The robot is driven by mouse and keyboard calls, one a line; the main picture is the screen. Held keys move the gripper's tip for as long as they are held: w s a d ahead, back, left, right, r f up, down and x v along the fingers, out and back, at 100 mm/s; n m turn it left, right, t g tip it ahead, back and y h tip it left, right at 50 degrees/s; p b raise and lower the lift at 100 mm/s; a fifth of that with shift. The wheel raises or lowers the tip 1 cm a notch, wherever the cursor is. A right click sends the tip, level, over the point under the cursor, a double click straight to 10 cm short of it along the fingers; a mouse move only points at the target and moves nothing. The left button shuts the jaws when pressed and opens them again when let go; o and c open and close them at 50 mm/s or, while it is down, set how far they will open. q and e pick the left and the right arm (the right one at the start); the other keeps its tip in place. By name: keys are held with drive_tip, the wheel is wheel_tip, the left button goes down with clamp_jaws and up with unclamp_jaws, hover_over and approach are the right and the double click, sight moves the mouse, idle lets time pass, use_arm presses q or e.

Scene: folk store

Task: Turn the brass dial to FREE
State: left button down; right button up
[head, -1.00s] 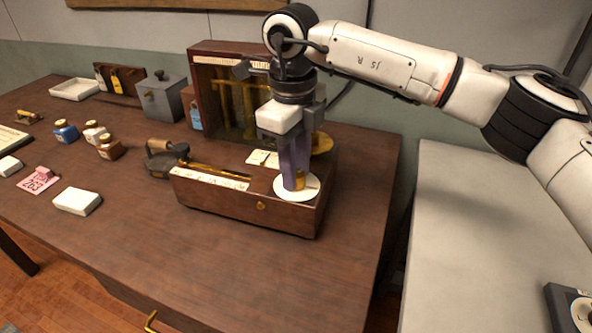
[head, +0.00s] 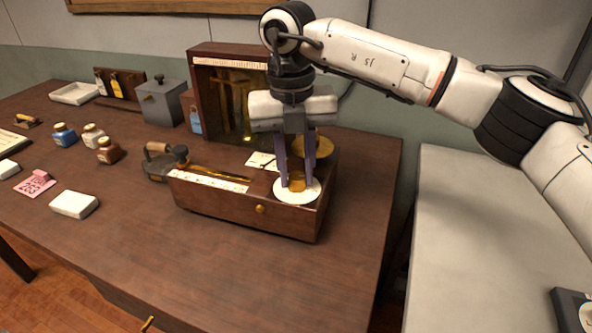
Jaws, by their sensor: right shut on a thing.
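The brass dial (head: 297,184) sits on a round white plate (head: 284,194) at the right end of the wooden box (head: 225,203) on the table. My right gripper (head: 297,182) points straight down over the plate, its two purple fingers on either side of the dial and shut on it. The fingers partly cover the dial, and any lettering on the white plate is too small to read. My left gripper is not in view.
A tall wooden cabinet with brass parts (head: 198,85) stands right behind the box, with a brass disc (head: 322,146) beside my fingers. A dark iron-like tool (head: 160,160), a grey metal box (head: 160,103) and small bottles (head: 110,151) stand to the left.

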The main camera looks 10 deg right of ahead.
sight(294, 175)
drive_tip(key=shift+r+m, duration=0.1)
drive_tip(key=shift+m, duration=1)
drive_tip(key=shift+w, duration=0.1)
drive_tip(key=o, duration=1)
drive_tip(key=shift+o, duration=0.2)
drive_tip(key=shift+r, duration=0.1)
wheel_tip(294, 175, up, 10)
drive_tip(key=shift+a, duration=0.15)
